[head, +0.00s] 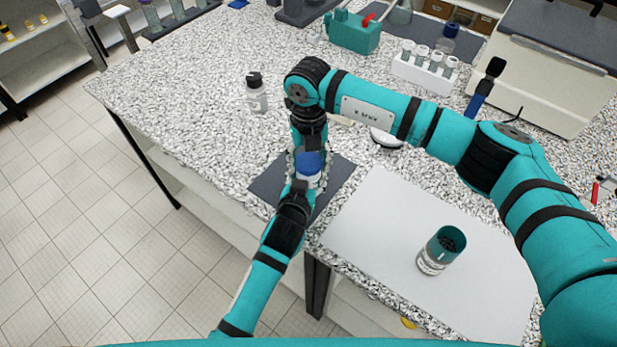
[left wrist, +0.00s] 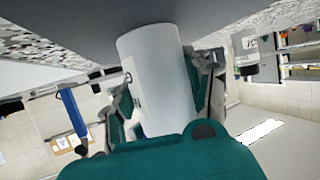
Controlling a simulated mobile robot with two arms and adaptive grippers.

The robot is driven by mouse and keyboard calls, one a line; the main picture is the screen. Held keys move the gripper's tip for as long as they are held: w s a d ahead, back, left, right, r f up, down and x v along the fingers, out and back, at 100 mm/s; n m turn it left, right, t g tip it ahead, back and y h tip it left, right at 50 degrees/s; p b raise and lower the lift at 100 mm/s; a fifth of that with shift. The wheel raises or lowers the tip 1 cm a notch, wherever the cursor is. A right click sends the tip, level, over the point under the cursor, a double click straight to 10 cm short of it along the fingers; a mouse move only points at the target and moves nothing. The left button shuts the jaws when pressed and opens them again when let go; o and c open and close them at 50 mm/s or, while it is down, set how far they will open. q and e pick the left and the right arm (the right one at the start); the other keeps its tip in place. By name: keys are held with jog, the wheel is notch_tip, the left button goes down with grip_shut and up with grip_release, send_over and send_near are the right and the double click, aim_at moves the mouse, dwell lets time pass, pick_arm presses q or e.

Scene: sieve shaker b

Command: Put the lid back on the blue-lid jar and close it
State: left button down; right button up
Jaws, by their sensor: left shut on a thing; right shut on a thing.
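The jar with a pale body (head: 308,181) stands over the dark mat (head: 268,185) on the bench, with the blue lid (head: 308,163) at its top. My left gripper (head: 302,188) reaches in from below and is shut around the jar's body. In the left wrist view the jar's pale cylinder (left wrist: 155,75) lies between the fingers (left wrist: 160,100). My right gripper (head: 307,151) points down from above and is shut on the blue lid. The lid lines up with the jar; whether it is fully seated cannot be told.
A black-capped bottle (head: 256,95) stands behind at the left. A white tube rack (head: 425,75) and teal device (head: 353,32) stand farther back. The bench's left part is clear.

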jog(key=m, duration=0.4)
jog(key=shift+m, duration=0.4)
jog(key=m, duration=0.4)
jog(key=shift+m, duration=0.4)
jog(key=m, duration=0.4)
jog(key=shift+m, duration=0.3)
jog(key=m, duration=0.4)
jog(key=o, duration=1.4)
jog(key=shift+c, duration=0.2)
notch_tip(320, 180, up, 12)
